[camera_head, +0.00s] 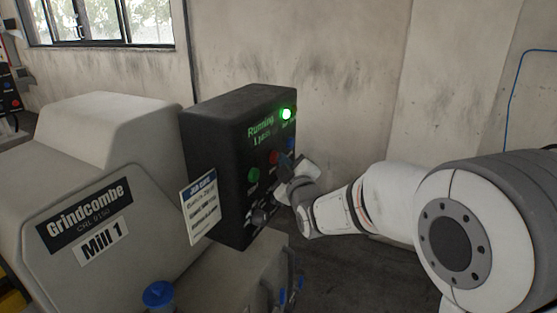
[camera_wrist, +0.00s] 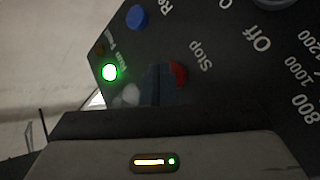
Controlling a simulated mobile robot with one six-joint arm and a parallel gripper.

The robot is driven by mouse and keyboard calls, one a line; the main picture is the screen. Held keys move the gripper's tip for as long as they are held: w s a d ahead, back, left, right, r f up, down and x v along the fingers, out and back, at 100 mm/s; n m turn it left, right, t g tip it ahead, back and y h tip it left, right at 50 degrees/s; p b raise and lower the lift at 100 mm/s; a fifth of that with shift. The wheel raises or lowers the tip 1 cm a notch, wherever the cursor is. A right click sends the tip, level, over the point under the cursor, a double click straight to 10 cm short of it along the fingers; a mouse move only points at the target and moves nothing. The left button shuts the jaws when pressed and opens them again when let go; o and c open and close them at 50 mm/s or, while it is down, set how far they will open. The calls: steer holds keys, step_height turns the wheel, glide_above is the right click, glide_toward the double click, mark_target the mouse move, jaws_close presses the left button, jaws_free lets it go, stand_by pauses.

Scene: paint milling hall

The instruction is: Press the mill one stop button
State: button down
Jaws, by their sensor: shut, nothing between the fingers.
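The black control box (camera_head: 225,135) of Mill 1 shows "Running" on its display (camera_head: 262,130) and a lit green lamp (camera_head: 286,114). The red stop button (camera_head: 274,158) is on its front face, between a green button (camera_head: 253,175) and a blue button (camera_head: 290,145). In the wrist view the red button (camera_wrist: 179,74), beside the word "Stop", is partly hidden behind my gripper's fingers (camera_wrist: 158,84). My gripper (camera_head: 284,184) is shut and empty, close in front of the box. I cannot tell whether the fingertips touch the button.
The pale mill body (camera_head: 120,125), labelled "Grindcombe" and "Mill 1" (camera_head: 101,238), stands left of the box. A card (camera_head: 200,208) hangs at the box's side. A selector knob (camera_head: 262,215) is low on the panel. A blue-capped item (camera_head: 158,293) is at the front.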

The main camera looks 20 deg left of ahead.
steer(key=shift+a, duration=0.25)
stand_by(0.5)
steer(key=shift+d+b, duration=0.85)
steer(key=shift+b, duration=0.05)
steer(key=shift+s+d+b, duration=0.15)
steer(key=shift+d+b, duration=0.5)
steer(key=shift+d, duration=0.6)
steer(key=shift+s+d+b, duration=0.1)
steer(key=shift+d+b, duration=0.5)
steer(key=shift+d, duration=0.65)
